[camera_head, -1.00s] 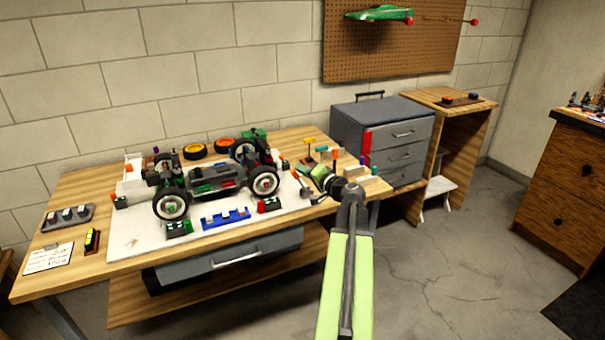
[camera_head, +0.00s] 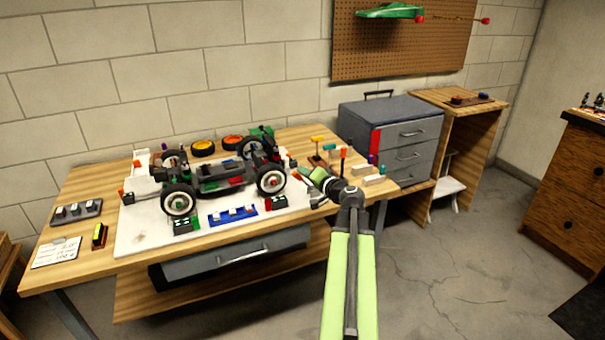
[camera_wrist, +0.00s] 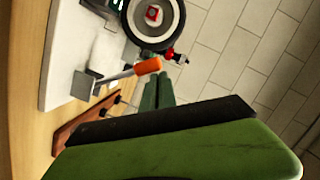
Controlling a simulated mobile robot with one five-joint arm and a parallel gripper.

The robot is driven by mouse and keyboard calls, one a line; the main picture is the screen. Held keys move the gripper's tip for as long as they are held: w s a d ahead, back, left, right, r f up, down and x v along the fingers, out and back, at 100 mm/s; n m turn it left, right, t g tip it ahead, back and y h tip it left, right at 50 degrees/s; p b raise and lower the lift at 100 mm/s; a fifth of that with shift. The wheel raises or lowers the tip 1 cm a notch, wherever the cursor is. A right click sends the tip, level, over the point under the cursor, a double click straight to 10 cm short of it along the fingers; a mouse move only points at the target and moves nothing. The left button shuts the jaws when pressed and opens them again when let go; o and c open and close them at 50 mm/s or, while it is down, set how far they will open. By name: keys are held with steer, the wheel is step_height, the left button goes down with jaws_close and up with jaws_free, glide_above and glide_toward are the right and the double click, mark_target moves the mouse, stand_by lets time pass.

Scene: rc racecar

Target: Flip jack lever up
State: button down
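The car chassis (camera_head: 222,183) stands on a white board on the workbench, with jacks at its wheels. One jack lever (camera_wrist: 148,67), grey with an orange tip, slants out beside a wheel (camera_wrist: 153,15) in the wrist view. An orange lever tip (camera_head: 296,176) also shows near the front right wheel in the head view. My gripper (camera_head: 316,174) is just right of that tip. In the wrist view its green fingers (camera_wrist: 157,91) are close together, near the orange tip, with nothing visible between them. Whether they touch the lever is unclear.
A tool rack (camera_wrist: 85,124) with upright handles is close to my gripper. A grey drawer cabinet (camera_head: 390,130) stands behind on the right. Open floor (camera_head: 450,260) lies right of the bench.

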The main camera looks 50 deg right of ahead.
steer(key=shift+w+a, duration=0.1)
steer(key=shift+a, duration=0.15)
steer(key=s+d+r+p, duration=0.1)
steer(key=s+r+p, duration=0.3)
steer(key=s, duration=0.7)
steer(key=shift+d, duration=0.15)
